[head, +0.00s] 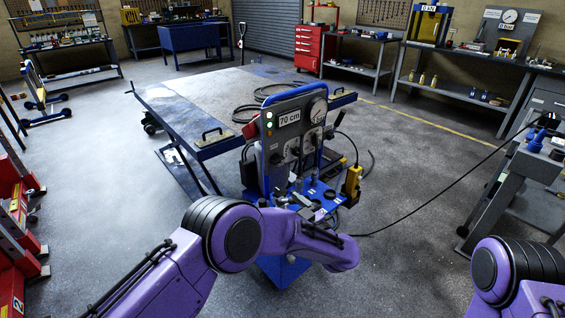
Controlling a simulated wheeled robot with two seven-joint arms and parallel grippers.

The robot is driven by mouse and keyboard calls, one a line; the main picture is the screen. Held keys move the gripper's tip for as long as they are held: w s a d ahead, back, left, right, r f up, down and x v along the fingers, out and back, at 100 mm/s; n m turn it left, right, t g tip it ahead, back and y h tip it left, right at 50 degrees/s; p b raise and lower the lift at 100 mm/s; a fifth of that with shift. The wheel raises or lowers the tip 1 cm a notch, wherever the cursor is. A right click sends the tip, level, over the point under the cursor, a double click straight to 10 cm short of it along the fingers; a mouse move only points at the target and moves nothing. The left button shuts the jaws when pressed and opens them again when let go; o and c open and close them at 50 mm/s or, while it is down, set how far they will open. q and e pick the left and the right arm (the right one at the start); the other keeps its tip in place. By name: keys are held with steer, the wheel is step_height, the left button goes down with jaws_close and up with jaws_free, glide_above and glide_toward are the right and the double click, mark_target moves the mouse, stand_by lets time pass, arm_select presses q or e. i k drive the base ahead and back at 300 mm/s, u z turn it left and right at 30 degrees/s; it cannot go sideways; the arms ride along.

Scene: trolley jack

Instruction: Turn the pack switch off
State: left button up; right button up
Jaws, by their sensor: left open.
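My left gripper (299,190) is low in front of the panel, small and partly hidden by my purple arm. It is open, and I see nothing held. My right gripper is out of view; only its arm shows at bottom right.
A blue lift table (205,97) stands behind the panel. A yellow pendant (352,181) hangs at the panel's right. A black cable (430,200) runs to the grey bench (535,160) at right. Red stands (15,220) are at left. Floor between is open.

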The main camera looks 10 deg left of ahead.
mark_target(275, 159)
steer(key=i, duration=1)
